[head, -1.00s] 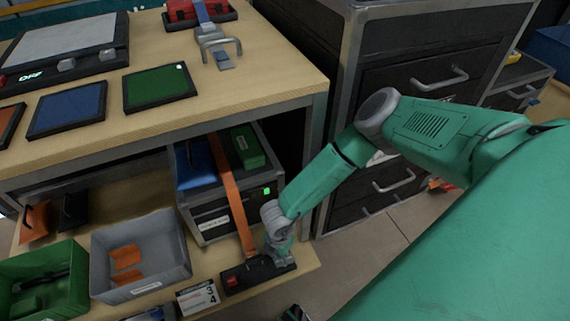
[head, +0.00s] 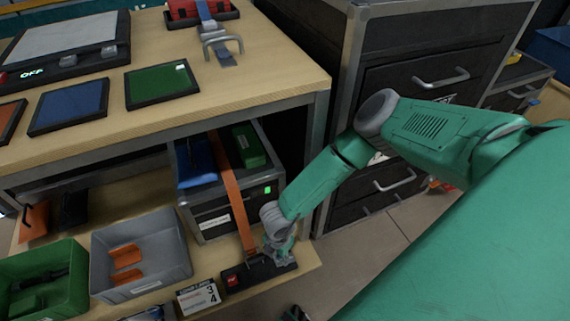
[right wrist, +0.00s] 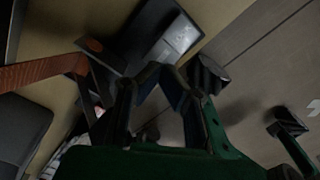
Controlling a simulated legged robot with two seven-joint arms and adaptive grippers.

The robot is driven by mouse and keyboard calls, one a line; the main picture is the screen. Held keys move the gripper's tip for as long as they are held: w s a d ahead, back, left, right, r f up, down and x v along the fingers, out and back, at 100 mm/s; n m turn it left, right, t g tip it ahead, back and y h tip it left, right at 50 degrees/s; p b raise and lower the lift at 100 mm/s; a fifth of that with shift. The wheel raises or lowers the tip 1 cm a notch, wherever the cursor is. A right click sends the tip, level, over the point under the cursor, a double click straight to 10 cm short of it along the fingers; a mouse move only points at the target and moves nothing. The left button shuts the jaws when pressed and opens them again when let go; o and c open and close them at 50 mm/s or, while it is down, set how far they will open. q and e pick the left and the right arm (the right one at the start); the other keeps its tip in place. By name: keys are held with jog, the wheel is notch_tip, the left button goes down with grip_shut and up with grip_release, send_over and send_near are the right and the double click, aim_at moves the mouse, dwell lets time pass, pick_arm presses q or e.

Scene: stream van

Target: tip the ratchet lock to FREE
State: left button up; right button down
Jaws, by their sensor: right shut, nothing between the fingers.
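The ratchet lock is a black unit with a red part (head: 233,281) on the lower shelf, at the lower end of the orange strap (head: 236,196). My right gripper (head: 279,253) is low over the right part of this unit, shut and empty; whether it touches is unclear. In the right wrist view my shut fingers (right wrist: 160,72) are in front of a dark block with a grey plate (right wrist: 172,40), and the strap (right wrist: 40,75) enters from the left. The lock's lever position and any FREE marking are not readable. A dark green piece at the bottom edge (head: 294,314) may be my left gripper.
The strap crosses a black case (head: 212,222) with a green light. A grey bin (head: 165,285) with orange pieces, a green bin (head: 72,254) and a number card (head: 198,297) stand to the left. The tabletop (head: 265,85) overhangs the shelf. Floor lies to the right.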

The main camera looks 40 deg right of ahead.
jog(key=shift+f+b, duration=1)
jog(key=shift+f, duration=0.6)
dwell(1.1)
jog(key=shift+r, duration=0.1)
notch_tip(320, 180, up, 7)
jog(key=p, duration=0.7)
dwell(0.5)
